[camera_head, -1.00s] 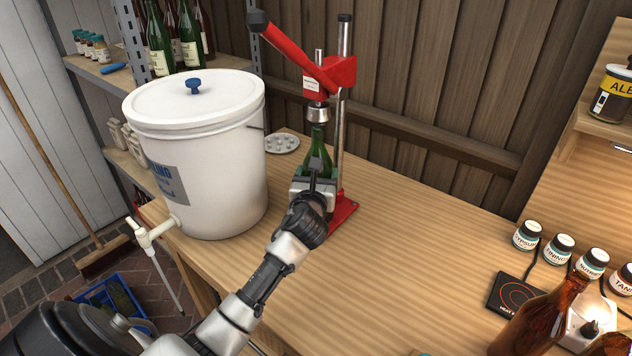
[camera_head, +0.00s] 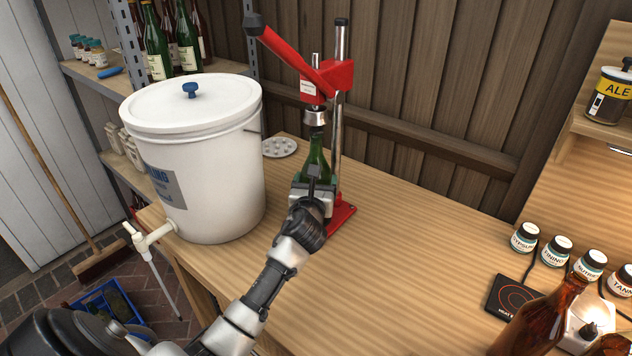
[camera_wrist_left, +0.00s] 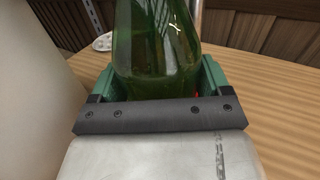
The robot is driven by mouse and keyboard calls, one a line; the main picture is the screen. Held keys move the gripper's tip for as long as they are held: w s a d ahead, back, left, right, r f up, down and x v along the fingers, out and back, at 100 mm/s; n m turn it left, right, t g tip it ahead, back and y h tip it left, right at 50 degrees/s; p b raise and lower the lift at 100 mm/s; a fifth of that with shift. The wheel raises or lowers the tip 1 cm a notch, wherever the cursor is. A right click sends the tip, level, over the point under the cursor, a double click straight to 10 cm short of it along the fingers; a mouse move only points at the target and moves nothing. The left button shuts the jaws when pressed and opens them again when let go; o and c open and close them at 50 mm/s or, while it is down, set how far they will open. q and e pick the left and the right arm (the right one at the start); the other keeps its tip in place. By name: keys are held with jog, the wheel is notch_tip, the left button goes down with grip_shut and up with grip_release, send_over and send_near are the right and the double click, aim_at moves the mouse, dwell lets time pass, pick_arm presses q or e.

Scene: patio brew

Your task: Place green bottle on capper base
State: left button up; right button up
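The green bottle (camera_head: 317,157) stands upright at the red capper (camera_head: 326,78), with its neck under the capper's bell. My left gripper (camera_head: 313,190) is around the bottle's body, and in the left wrist view the bottle (camera_wrist_left: 155,50) fills the space between the two green finger pads (camera_wrist_left: 155,85). The red capper base (camera_head: 342,214) shows to the right of the gripper. The bottle's bottom is hidden by my gripper, so its contact with the base cannot be seen. The capper's red lever is raised to the upper left. My right gripper is not in view.
A white lidded bucket (camera_head: 205,185) stands close left of my arm, with a tap at its front. A round tray of caps (camera_head: 280,147) lies behind. A hot plate (camera_head: 514,298), small jars and brown bottles (camera_head: 545,318) are at the right. The middle of the bench is clear.

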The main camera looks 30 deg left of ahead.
pick_arm(q)
jog(key=o, duration=0.3)
jog(key=shift+r, duration=0.15)
jog(key=v, duration=1.2)
